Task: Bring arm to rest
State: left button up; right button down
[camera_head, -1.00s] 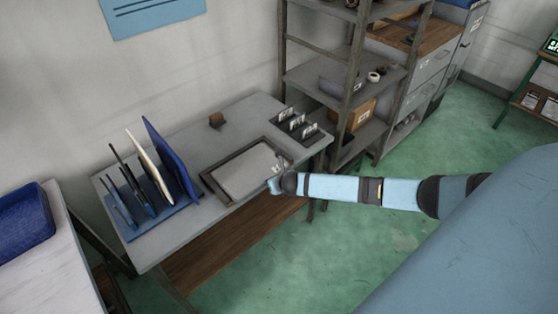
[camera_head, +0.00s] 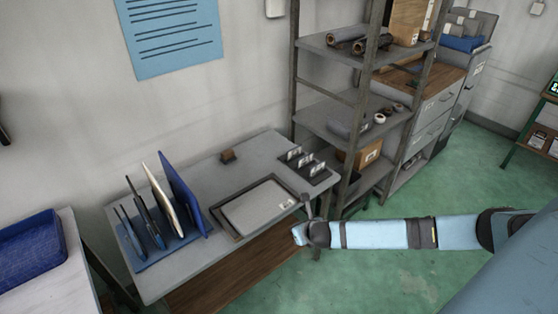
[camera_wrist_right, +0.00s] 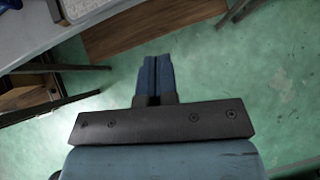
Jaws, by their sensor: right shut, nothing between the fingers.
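My right arm (camera_head: 390,234) reaches in from the right in the head view, with its wrist near the front right corner of the grey table (camera_head: 185,282). My right gripper (camera_wrist_right: 152,62) is shut and empty in the right wrist view, its two blue fingers together above the green floor. In the head view the fingers are too small and hidden to make out. My left gripper is not in view. A light grey panel (camera_head: 255,207) lies flat in a dark-framed tray (camera_head: 222,218) on the table, apart from my gripper.
A blue rack (camera_head: 160,254) holds several upright panels at the table's left. A metal shelf unit (camera_head: 335,119) stands behind my arm. Green floor (camera_head: 365,285) is open in front.

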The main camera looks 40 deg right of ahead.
jog(key=s+a+m+y+p, duration=0.1)
jog(key=s+a+m, duration=0.25)
jog(key=a, duration=0.25)
jog(key=s+a+m+y, duration=0.2)
jog(key=s+a+m, duration=0.1)
jog(key=a+m, duration=0.3)
jog(key=s+a+m+y+p, duration=0.1)
jog(key=s+a+m, duration=0.3)
jog(key=a, duration=0.3)
jog(key=s+a+r+m+t, duration=0.1)
jog(key=s+r+m, duration=0.1)
jog(key=s+m, duration=0.3)
jog(key=s+a+r+m+t+p, duration=0.1)
jog(key=s+r+m, duration=0.2)
jog(key=m, duration=1)
jog(key=shift+s, duration=0.95)
